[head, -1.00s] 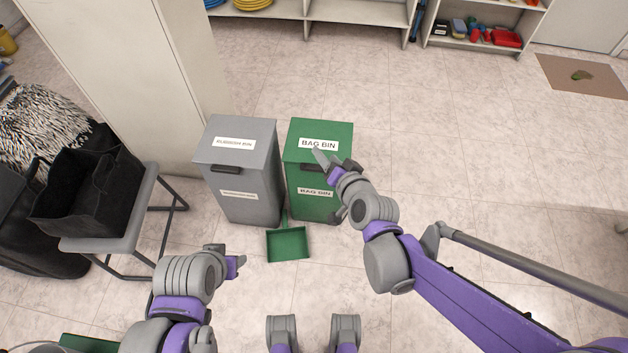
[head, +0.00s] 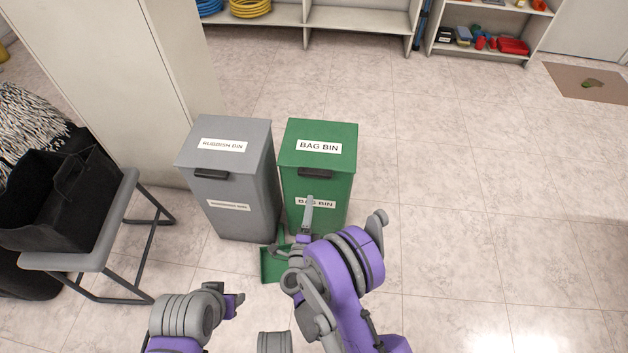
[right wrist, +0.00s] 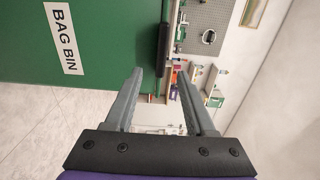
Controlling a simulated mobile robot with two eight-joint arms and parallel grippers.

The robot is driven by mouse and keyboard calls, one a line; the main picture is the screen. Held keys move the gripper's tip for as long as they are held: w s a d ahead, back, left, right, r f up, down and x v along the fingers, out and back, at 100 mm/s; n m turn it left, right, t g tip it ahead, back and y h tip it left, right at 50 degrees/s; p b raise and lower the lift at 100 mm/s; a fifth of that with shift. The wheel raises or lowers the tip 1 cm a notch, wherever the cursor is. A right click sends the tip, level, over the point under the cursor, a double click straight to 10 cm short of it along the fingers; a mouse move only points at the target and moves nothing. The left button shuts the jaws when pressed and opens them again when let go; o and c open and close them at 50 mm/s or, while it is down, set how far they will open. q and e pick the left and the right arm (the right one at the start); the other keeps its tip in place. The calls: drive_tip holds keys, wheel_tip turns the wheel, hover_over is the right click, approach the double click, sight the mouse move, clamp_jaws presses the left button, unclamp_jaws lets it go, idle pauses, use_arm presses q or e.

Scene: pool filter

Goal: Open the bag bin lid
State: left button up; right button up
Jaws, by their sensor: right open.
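The green bag bin (head: 335,190) stands on the floor with its lid (head: 335,135) closed. A dark handle (head: 317,173) sticks out at the lid's front edge. My right gripper (head: 309,204) is in front of the bin, below the handle, pointing at the front label. In the right wrist view, turned sideways, the open, empty fingers (right wrist: 159,75) point toward the dark handle (right wrist: 162,48), apart from it; the green front (right wrist: 110,30) fills the upper left. My left gripper (head: 238,299) hangs low at the left, away from the bin; its jaws are unclear.
The grey rubbish bin (head: 240,185) stands close on the left of the bag bin. A green dustpan (head: 270,267) lies before them, partly hidden by my right arm. A bench with a black bag (head: 70,195) is at the left. The floor to the right is clear.

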sight(315, 177)
drive_tip(key=w+p, duration=0.2)
drive_tip(key=w, duration=0.1)
drive_tip(key=w+d+p, duration=0.1)
drive_tip(key=w+p, duration=0.1)
drive_tip(key=w, duration=0.1)
drive_tip(key=w+p, duration=0.2)
drive_tip(key=w, duration=0.1)
drive_tip(key=shift+w+d+r+p, duration=0.15)
drive_tip(key=shift+d+p, duration=0.1)
drive_tip(key=shift+p, duration=0.15)
drive_tip(key=shift+w, duration=0.65)
clamp_jaws()
idle(0.6)
